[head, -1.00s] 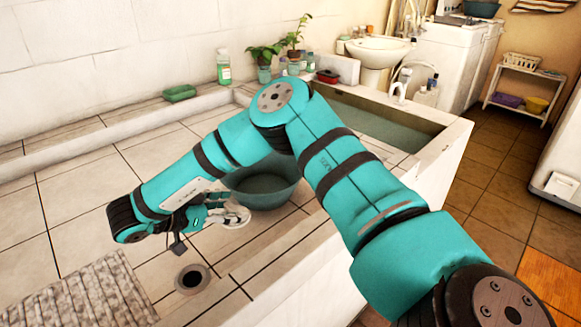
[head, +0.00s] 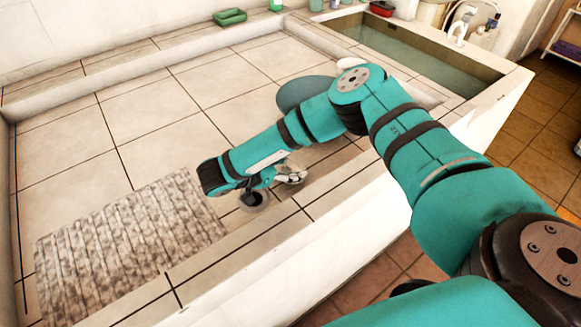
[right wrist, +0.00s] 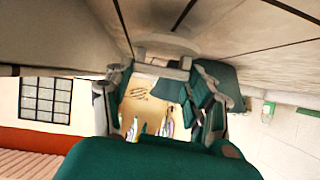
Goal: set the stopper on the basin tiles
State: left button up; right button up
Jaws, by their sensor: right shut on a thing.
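My right gripper (head: 288,176) reaches over the basin tiles (head: 160,135) from the right, low beside the drain hole (head: 255,200). It is shut on the stopper, which is mostly hidden by the fingers in the head view. In the right wrist view the stopper shows as a pale disc (right wrist: 165,42) at the fingertips (right wrist: 163,63), close to the tiles. I cannot tell whether it touches them. My left gripper is not in view.
A ribbed grey mat (head: 130,240) lies left of the drain. A green-grey tub (head: 303,90) stands behind my right arm, partly hidden. A green soap dish (head: 229,17) sits on the back ledge. A water-filled trough (head: 420,62) is at the back right.

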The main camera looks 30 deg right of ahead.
jog(key=shift+f, duration=0.7)
jog(key=shift+f, duration=0.1)
jog(key=o, duration=1.2)
jog(key=shift+o, duration=0.2)
